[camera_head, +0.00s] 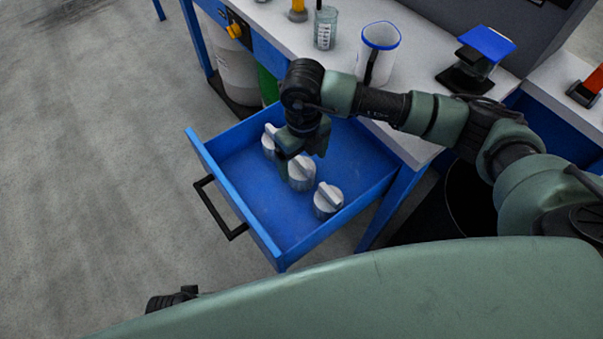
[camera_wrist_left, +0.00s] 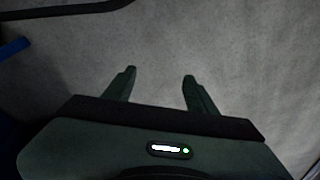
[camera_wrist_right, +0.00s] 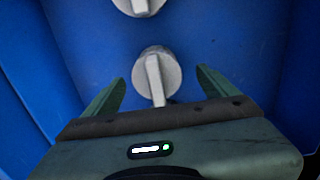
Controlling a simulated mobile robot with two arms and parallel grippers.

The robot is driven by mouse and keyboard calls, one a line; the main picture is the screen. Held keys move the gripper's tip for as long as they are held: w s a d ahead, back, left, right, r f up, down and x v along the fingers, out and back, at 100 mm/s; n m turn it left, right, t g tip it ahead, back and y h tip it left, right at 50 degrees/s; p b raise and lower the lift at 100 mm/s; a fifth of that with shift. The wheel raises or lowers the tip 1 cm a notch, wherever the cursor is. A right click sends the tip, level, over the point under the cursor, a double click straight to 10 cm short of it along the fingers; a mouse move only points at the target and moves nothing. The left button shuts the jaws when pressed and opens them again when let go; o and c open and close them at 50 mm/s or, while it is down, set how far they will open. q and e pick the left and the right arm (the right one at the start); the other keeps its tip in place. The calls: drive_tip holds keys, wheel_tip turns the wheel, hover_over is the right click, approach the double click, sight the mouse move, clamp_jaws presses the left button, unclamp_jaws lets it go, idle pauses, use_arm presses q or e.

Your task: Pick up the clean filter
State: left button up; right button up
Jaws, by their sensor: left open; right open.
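Three pale grey round filters with raised grip bars sit in the open blue drawer: a far one (camera_head: 269,141), a middle one (camera_head: 302,173) and a near one (camera_head: 328,200). I cannot tell which is the clean one. My right gripper (camera_head: 303,156) is open and points down into the drawer, by the far and middle filters. In the right wrist view, one filter (camera_wrist_right: 146,72) lies between and below its open fingers (camera_wrist_right: 161,76), and another filter (camera_wrist_right: 138,5) is cut off at the top edge. My left gripper (camera_wrist_left: 159,74) is open and empty over the grey floor.
The drawer (camera_head: 262,238) has a black handle (camera_head: 221,209) and raised walls around the filters. The white worktop (camera_head: 345,55) above it carries a beaker (camera_head: 325,28), a blue-rimmed jug (camera_head: 379,50) and a blue-topped device (camera_head: 485,45). Floor left of the drawer is clear.

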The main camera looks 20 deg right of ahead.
sight(301, 172)
drive_tip(key=f, duration=0.4)
drive_tip(key=shift+s+a+b, duration=0.1)
drive_tip(key=shift+a+b, duration=0.15)
drive_tip(key=shift+b, duration=0.05)
drive_tip(key=shift+f, duration=0.5)
drive_tip(key=c, duration=1.5)
use_arm(q)
drive_tip(key=shift+w+r, duration=0.15)
drive_tip(key=shift+r, duration=0.45)
drive_tip(key=shift+w+r, duration=0.15)
drive_tip(key=shift+r, duration=0.4)
use_arm(e)
drive_tip(key=shift+r, duration=0.15)
